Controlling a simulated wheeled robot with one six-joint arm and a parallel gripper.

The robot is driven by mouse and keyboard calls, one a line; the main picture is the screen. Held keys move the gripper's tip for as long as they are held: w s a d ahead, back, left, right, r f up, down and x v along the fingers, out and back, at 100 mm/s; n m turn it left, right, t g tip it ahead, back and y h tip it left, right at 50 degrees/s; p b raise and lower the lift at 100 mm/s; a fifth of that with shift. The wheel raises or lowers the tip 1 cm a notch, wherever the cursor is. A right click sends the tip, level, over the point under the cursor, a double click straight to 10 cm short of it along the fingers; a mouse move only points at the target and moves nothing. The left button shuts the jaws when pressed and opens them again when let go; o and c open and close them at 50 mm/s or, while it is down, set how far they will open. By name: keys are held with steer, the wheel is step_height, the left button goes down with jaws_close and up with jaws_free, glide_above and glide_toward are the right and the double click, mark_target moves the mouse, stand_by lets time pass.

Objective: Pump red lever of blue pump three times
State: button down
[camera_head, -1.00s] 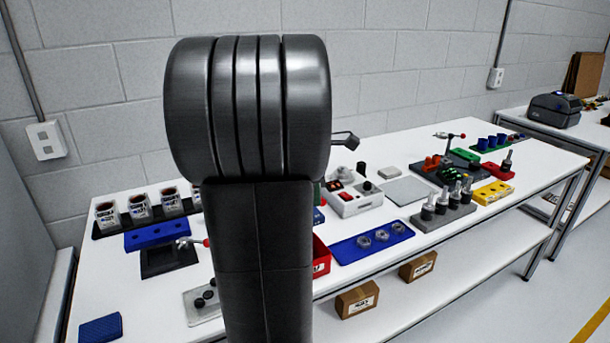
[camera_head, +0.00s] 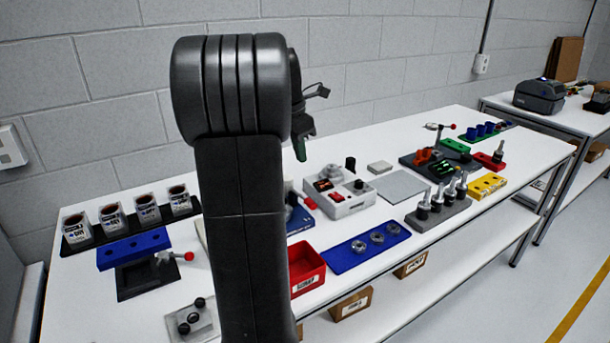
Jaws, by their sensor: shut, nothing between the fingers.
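A blue item (camera_head: 299,220) with red parts (camera_head: 292,198) stands near the middle of the table, mostly hidden behind my arm; it may be the blue pump with its red lever. Its full shape and the lever's position cannot be made out. My gripper (camera_head: 300,150) shows partly past the right side of my arm, fingers shut and empty, pointing down. In the picture it is above the blue item and appears apart from it.
A blue block on a black stand (camera_head: 133,250) with a red-knobbed clamp (camera_head: 175,257) is at the left. A red bin (camera_head: 306,268), a blue tray with metal rings (camera_head: 352,256) and a control box (camera_head: 340,190) lie right of my arm.

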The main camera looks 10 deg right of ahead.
mark_target(311, 207)
steer(key=f, duration=0.4)
steer(key=d+f, duration=0.1)
steer(key=f, duration=0.3)
steer(key=d+f, duration=0.1)
steer(key=f, duration=0.4)
steer(key=shift+w+d, duration=0.2)
steer(key=shift+w, duration=0.2)
steer(key=f+t+b, duration=0.1)
steer(key=b, duration=0.1)
steer(key=s+f+t+b, duration=0.1)
steer(key=f+b, duration=0.1)
steer(key=shift+d+y, duration=0.2)
steer(key=shift+y, duration=0.2)
steer(key=shift+s+f, duration=0.15)
steer(key=shift+f, duration=0.25)
